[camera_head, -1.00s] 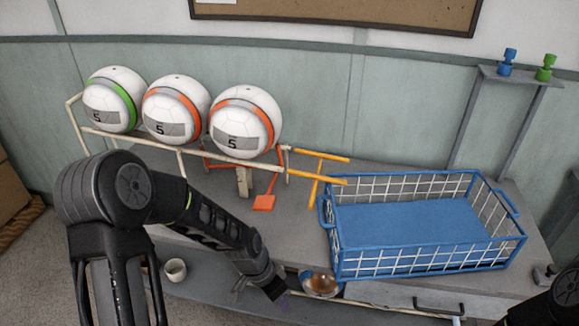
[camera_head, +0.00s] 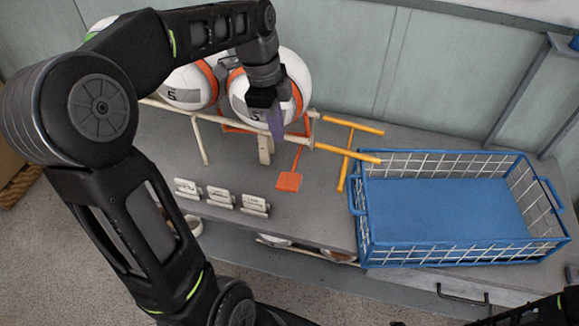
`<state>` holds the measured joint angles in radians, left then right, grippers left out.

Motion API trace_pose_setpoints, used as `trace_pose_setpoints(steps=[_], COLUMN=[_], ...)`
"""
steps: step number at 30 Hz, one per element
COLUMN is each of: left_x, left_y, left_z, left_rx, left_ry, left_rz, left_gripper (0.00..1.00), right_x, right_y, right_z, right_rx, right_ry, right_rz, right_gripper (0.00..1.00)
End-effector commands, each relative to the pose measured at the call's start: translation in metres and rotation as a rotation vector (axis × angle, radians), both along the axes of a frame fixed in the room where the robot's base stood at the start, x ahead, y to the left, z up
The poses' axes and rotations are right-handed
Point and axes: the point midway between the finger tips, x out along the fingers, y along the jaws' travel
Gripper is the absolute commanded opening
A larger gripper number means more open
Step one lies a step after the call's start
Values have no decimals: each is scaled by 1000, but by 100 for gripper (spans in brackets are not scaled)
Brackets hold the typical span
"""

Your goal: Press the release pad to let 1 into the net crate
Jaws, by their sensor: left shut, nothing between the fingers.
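The orange release pad (camera_head: 288,182) sticks out low at the front of the ball rack, above the grey table. White balls with coloured bands sit on the rack; the nearest ball (camera_head: 298,72) with an orange band is at its right end. A second orange-banded ball (camera_head: 188,88) is beside it, and a third is mostly hidden by my arm. The blue net crate (camera_head: 450,208) is empty, right of the rack. My left gripper (camera_head: 276,124) is shut and empty, pointing down in front of the nearest ball, above and slightly left of the pad.
Several small white label cards (camera_head: 220,196) stand along the table's front edge. A white cup (camera_head: 193,224) is partly hidden behind my left arm. Bare table lies between the cards and the rack.

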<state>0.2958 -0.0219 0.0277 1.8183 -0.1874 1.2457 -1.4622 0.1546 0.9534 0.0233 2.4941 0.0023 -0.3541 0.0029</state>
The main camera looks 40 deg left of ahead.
Motion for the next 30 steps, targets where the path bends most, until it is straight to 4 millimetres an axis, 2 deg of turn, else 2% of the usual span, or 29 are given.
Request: trace_pose_setpoints(steps=[8, 14, 21, 27, 30], left_x=[1, 2, 4, 6, 7], left_y=[-3, -8, -16, -20, -21], left_z=[-17, -50, -98, -127, -135], left_rx=[-1, -3, -2, -2, -2], left_ry=[3, 6, 6, 4, 3], left_rz=[1, 1, 0, 1, 1], left_gripper=[0, 0, 0, 0, 0], right_x=[0, 0, -1, -2, -2], right_y=[0, 0, 0, -1, -1], right_z=[2, 6, 12, 17, 18], right_rx=[0, -1, -2, -4, -5], right_ry=[0, 1, 4, 6, 7], right_rz=[0, -1, -1, -2, -2], right_gripper=[33, 33, 33, 33, 33])
